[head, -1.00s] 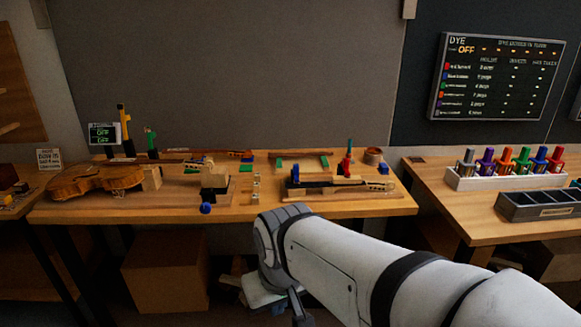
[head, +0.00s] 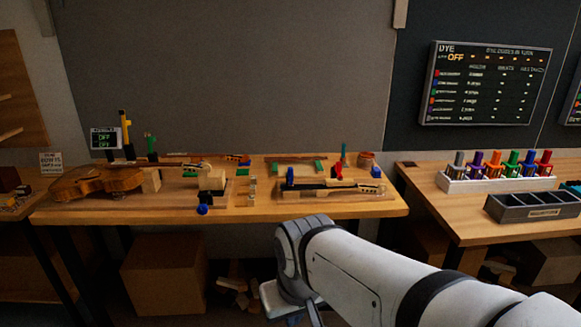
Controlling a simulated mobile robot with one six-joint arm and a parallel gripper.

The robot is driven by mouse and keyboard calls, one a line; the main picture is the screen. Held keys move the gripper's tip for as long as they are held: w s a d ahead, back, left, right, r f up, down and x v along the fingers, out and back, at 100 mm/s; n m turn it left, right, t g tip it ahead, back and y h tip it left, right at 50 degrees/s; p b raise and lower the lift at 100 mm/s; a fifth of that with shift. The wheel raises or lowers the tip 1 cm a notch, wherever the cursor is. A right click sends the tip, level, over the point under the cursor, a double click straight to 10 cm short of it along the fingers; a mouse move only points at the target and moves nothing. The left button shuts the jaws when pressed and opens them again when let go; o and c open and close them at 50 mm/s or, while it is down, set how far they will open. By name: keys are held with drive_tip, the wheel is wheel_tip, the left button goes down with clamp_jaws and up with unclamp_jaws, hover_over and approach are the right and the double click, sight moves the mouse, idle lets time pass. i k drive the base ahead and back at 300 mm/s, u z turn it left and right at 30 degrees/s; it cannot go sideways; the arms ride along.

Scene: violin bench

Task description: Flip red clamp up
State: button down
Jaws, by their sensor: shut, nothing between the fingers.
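A small red clamp part (head: 337,170) stands above the violin neck (head: 335,186) in a wooden fixture, right of the middle of the bench. A thin teal upright piece (head: 343,152) shows just behind it. At this size I cannot tell exactly how the clamp is tilted. A blue clamp part (head: 290,175) stands at the left end of the same fixture. My arm reaches in from the lower right, in front of the bench and apart from the clamp.
The wooden bench (head: 235,216) also holds a violin body (head: 95,182), a second fixture (head: 211,182) and a blue knob (head: 203,210). A right-hand table carries dye bottles in a white rack (head: 500,183) and a dark tray (head: 530,208). A cardboard box (head: 163,272) sits below.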

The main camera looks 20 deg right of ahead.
sight(338, 167)
drive_tip(key=z, duration=0.1)
drive_tip(key=i, duration=1)
drive_tip(key=z, duration=0.05)
